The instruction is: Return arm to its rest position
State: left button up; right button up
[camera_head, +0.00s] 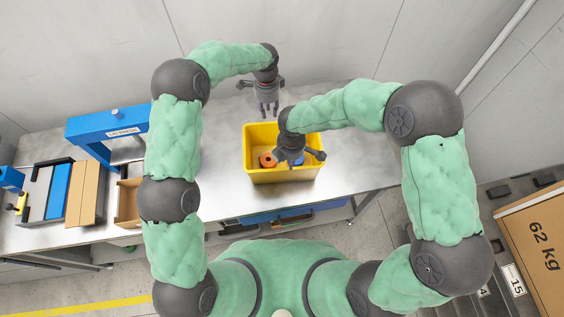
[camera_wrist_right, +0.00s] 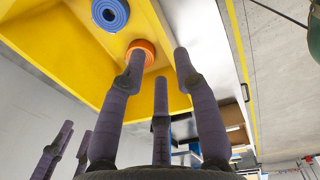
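A yellow bin (camera_head: 284,175) stands on the metal table. It holds an orange ring (camera_head: 267,160) and a blue ring (camera_head: 298,161); in the right wrist view the orange ring (camera_wrist_right: 141,52) and blue ring (camera_wrist_right: 110,14) lie inside the bin (camera_wrist_right: 65,50). My right gripper (camera_head: 299,160) is over the bin, its fingers spread with nothing between them, partly hiding the blue ring. My left gripper (camera_head: 268,113) points down just behind the bin's back edge. Its fingers look apart and empty; they also show at the left of the right wrist view.
A blue press frame (camera_head: 108,125), a cardboard-coloured tray (camera_head: 128,203) and a dark case (camera_head: 45,192) stand on the table's left part. The table is bare right of the bin. A large box marked 62 kg (camera_head: 535,240) is on the right. A wall rises behind.

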jog(key=shift+r, duration=0.8)
jog(key=shift+r, duration=0.1)
